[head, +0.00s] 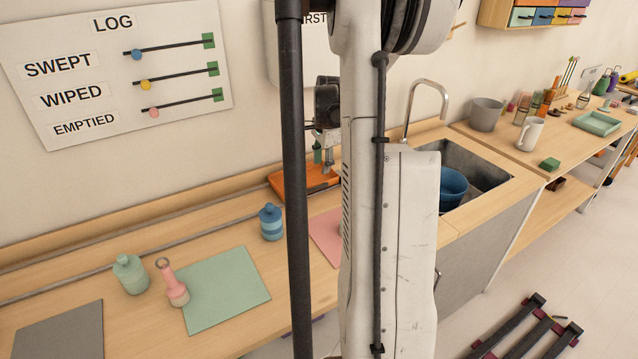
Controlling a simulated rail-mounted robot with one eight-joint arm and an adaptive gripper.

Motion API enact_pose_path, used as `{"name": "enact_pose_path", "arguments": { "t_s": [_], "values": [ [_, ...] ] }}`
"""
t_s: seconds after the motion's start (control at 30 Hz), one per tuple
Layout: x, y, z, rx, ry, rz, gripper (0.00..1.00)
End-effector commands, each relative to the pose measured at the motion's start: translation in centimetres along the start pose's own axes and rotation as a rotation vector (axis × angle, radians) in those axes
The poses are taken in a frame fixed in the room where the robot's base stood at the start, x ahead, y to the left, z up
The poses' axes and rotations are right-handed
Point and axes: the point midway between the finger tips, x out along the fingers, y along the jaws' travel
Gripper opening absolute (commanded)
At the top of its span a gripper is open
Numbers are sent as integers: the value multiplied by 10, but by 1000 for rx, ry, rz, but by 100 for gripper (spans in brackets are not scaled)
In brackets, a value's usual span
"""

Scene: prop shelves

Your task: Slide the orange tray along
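The orange tray (283,188) sits at the back of the wooden counter, against the wall side, left of the sink. Its right part is hidden behind my arm. A small green item and some grey parts show above it. My gripper (326,138) is mostly hidden by my own arm and column; what seems to be its lower end shows just above the tray. I cannot tell whether it touches the tray or whether its fingers are open.
A blue bottle (271,222) stands left of the tray, near a pink mat (325,236). A green mat (226,288), pink bottle (173,284) and mint bottle (130,273) are further left. The sink (480,172) holds a blue bucket (453,188). A rail runs along the counter's back.

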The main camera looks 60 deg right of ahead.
Motion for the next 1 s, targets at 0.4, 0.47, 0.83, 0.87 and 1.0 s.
{"name": "enact_pose_path", "arguments": {
  "t_s": [0.4,0.47,0.83,0.87,1.0],
  "values": [
    [72,0,0,-1,0,0,29],
    [78,0,0,-1,0,0,29],
    [91,0,0,-1,0,0,29],
    [91,0,0,-1,0,0,29],
    [91,0,0,-1,0,0,22]
  ]
}}
